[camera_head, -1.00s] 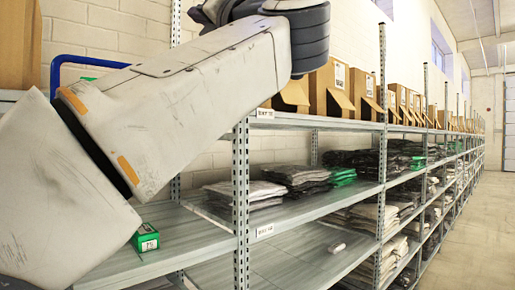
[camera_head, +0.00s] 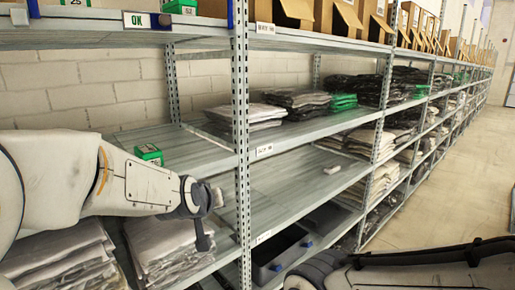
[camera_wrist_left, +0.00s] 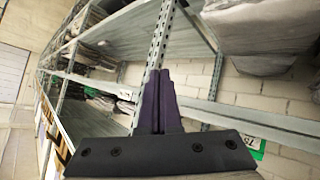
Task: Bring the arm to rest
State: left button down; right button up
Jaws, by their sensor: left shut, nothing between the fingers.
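My left arm comes in from the left in the head view, in front of the shelving. Its left gripper (camera_head: 204,236) is at the end of the dark wrist, close to the shelf upright and in front of the lower shelf. In the left wrist view the dark fingers (camera_wrist_left: 159,100) are together with nothing between them. Part of my right arm (camera_head: 420,272) lies along the bottom right of the head view; its gripper is not in view.
A perforated metal upright (camera_head: 242,130) stands close to my left wrist. A small green box (camera_head: 149,154) sits on the middle shelf. Folded bagged garments (camera_head: 165,250) lie below, and a dark grey bin (camera_head: 278,255) stands right of the upright. The aisle floor (camera_head: 455,190) is open at right.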

pick_arm(q)
jog(key=s+a+f+m+g+y, duration=0.1)
jog(key=s+a+f+g, duration=0.3)
jog(key=s+f, duration=0.5)
jog(key=s+a+f+m+g+y, duration=0.1)
jog(key=s+a+f+g, duration=0.35)
jog(key=s+f, duration=0.5)
jog(key=s+d+f+m+g+h+b, duration=0.1)
jog(key=s+d+m+g+b, duration=0.1)
jog(key=s+d+m+b, duration=0.5)
jog(key=s+d+b, duration=0.2)
jog(key=s+d, duration=0.4)
jog(key=s, duration=0.2)
jog(key=shift+d+m, duration=0.2)
jog(key=shift+m, duration=0.1)
